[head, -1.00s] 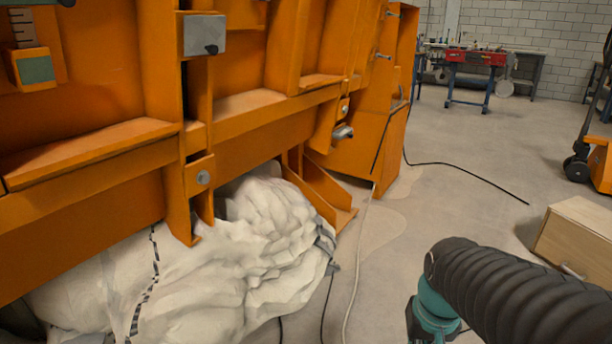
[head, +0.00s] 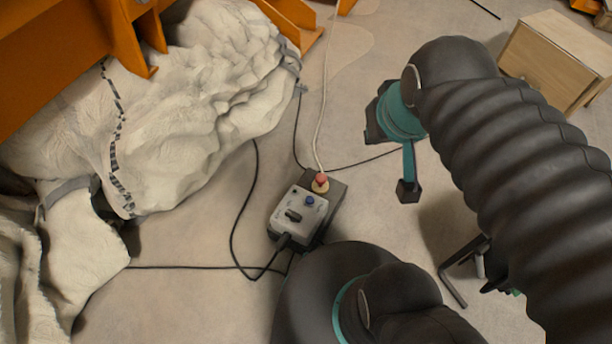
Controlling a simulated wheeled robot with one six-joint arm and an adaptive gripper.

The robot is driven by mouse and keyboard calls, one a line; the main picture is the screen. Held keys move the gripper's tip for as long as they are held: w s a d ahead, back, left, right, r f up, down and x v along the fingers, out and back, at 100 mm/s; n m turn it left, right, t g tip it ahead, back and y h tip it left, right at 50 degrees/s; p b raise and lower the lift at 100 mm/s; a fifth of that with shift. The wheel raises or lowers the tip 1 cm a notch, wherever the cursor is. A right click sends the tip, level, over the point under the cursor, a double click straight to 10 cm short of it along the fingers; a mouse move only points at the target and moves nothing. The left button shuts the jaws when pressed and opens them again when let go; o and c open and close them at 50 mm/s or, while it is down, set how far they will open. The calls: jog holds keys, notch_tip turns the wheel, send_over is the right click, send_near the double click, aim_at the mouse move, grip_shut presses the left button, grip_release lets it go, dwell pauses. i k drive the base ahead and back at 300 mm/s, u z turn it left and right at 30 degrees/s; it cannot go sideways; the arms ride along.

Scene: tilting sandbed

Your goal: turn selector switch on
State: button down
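A small grey control box (head: 299,214) lies on the concrete floor near the middle of the head view. Its top face carries a dark selector switch (head: 293,215), a blue button (head: 309,199) and a red mushroom button (head: 320,180) at the far end. The switch's exact setting is too small to tell. My black-sleeved arm fills the right side, with a teal joint up and right of the box. Dark angled parts (head: 463,270) show below the arm, partly hidden by it. I cannot tell whether these are my gripper's fingers. Nothing of mine visibly touches the box.
A large off-white fabric bag (head: 190,110) lies left of the box, under an orange steel frame (head: 60,50). Black cables and a pale cable (head: 321,120) run along the floor to the box. A wooden cabinet (head: 550,60) stands upper right. Floor around the box is mostly clear.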

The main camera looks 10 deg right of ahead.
aim_at(293, 217)
jog(key=z, duration=0.45)
jog(key=k, duration=1.25)
jog(key=u, duration=0.6)
jog(key=i, duration=0.5)
jog(key=z, duration=0.05)
